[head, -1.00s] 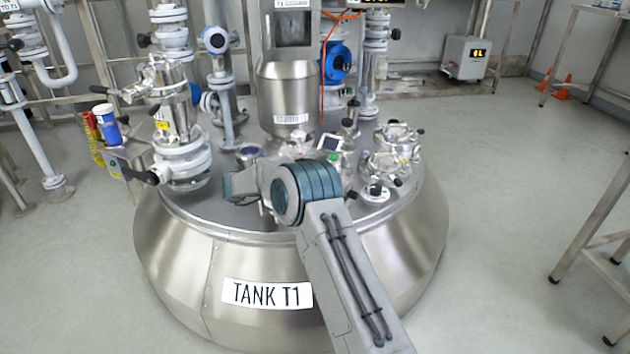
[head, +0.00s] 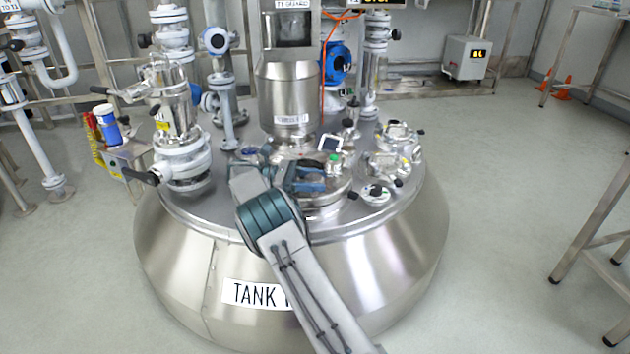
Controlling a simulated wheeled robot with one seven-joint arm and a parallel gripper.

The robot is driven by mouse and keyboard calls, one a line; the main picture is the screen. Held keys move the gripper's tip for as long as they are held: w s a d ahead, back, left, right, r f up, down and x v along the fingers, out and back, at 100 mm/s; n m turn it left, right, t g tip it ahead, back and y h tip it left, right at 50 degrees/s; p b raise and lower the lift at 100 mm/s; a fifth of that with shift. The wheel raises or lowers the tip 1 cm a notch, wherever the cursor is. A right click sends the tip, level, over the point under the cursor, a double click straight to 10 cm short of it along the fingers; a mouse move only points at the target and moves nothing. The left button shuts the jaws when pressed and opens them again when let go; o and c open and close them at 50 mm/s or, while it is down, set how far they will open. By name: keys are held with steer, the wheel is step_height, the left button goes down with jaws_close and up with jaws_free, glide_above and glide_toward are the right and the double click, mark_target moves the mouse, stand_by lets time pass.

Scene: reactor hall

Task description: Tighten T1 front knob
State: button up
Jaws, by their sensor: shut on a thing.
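Tank T1 (head: 170,250) is a wide steel vessel with a "TANK T1" label (head: 252,293), partly covered by my arm. On its top, in the middle, is a round hatch lid (head: 335,192) near the front rim. My gripper (head: 308,180) is over the left part of this lid, behind my arm's elbow, and is shut on a small part there, seemingly the front knob. The knob itself is too small and too covered by the gripper to make out.
A steel cylinder (head: 288,100) stands behind the lid. A valve stack (head: 180,130) rises on the left. Clamped ports (head: 385,165) are on the right.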

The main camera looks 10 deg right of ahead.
steer(key=shift+r, duration=0.25)
steer(key=o, duration=1)
steer(key=shift+f, duration=0.1)
steer(key=shift+d+f+n+t+h, duration=0.1)
steer(key=shift+n+t+h, duration=0.15)
steer(key=shift+n+t, duration=0.85)
steer(key=shift+n+t+h, duration=0.25)
steer(key=shift+n+t, duration=0.35)
steer(key=shift+t, duration=0.9)
